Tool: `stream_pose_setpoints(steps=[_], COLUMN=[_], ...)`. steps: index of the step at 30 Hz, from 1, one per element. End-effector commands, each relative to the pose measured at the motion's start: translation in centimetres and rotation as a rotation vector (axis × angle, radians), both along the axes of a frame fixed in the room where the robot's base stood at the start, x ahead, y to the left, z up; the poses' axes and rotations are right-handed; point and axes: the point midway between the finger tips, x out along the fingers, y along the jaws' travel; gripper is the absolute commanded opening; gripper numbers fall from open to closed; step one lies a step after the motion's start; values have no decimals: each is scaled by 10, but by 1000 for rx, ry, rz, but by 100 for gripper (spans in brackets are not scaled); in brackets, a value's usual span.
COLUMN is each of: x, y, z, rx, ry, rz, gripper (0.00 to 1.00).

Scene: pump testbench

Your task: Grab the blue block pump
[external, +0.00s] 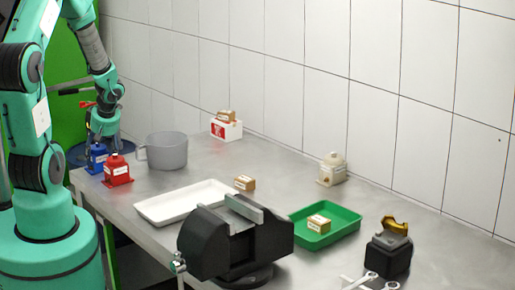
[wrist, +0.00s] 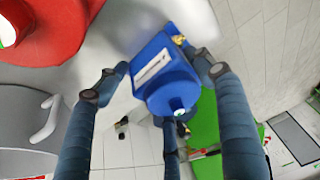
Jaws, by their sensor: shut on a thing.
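The blue block pump (external: 97,156) stands at the left end of the metal table, beside the red block pump (external: 117,171). My gripper (external: 98,142) reaches down over it from above. In the wrist view the blue pump (wrist: 165,75) lies between the dark fingers of my gripper (wrist: 166,84), which are closed around it. A white label shows on its side. The red pump fills the upper left corner of the wrist view (wrist: 40,35). I cannot tell whether the blue pump touches the table.
A grey mug (external: 168,152) stands just right of the pumps. A white tray (external: 160,212), a black vise (external: 210,252) and a green tray (external: 346,234) holding a small box lie further right. A cream pump (external: 332,170) stands near the tiled wall.

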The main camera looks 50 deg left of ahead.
Motion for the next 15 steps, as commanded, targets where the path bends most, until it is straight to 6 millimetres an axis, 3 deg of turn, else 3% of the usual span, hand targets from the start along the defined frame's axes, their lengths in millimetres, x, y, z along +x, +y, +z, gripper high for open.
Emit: stream_pose_setpoints(steps=[10,15], x=[0,1], y=[0,0], z=[5,20], rx=[0,1], ry=[-1,-3], rz=[0,0], gripper=[9,0])
